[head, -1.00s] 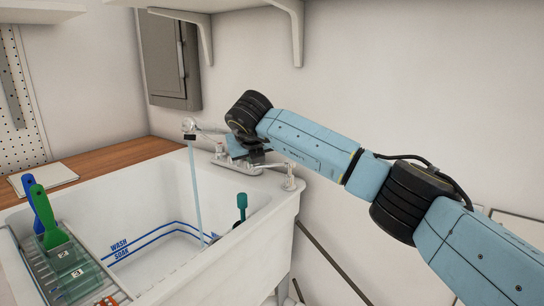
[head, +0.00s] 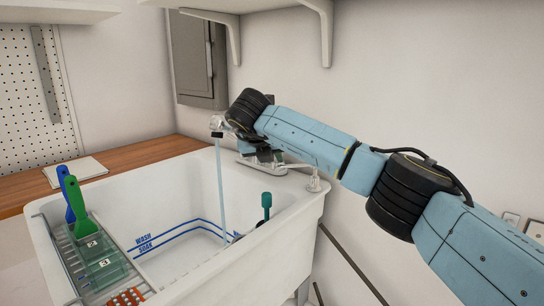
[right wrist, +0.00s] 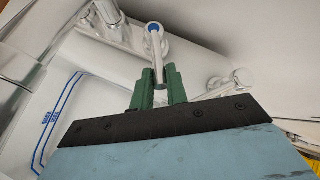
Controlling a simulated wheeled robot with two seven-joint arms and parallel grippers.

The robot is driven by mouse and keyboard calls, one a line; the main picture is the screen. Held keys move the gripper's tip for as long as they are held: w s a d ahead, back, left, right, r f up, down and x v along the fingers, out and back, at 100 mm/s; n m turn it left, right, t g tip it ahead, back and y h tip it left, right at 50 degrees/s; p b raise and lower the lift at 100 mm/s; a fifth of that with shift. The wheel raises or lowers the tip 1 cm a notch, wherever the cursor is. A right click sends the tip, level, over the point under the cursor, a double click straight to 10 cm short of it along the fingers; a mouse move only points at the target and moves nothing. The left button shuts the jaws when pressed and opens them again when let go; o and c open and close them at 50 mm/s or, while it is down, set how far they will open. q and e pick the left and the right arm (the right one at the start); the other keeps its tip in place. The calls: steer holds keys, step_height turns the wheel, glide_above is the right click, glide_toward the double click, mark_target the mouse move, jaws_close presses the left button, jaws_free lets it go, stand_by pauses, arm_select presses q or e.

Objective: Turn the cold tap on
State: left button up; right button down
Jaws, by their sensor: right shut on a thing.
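The cold tap (right wrist: 154,42) is a chrome lever with a blue-marked cap in the right wrist view. My right gripper (right wrist: 160,76) has its green fingers on both sides of the lever's end and is shut on it. In the head view this gripper (head: 264,150) is at the faucet on the sink's back rim, and my wrist hides most of the tap. Water (head: 221,185) runs from the spout (head: 217,127) into the sink. My left gripper is not in view.
The white sink (head: 290,232) has wash and soak lines inside and a teal-handled tool (head: 266,201). A rack (head: 62,262) with green and blue scrapers stands at its left. Another chrome lever (right wrist: 238,80) is right of my fingers. A wall shelf bracket (head: 326,35) hangs above.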

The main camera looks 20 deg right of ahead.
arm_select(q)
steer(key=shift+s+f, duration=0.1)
arm_select(e)
steer(key=c, duration=1.4)
jaws_free()
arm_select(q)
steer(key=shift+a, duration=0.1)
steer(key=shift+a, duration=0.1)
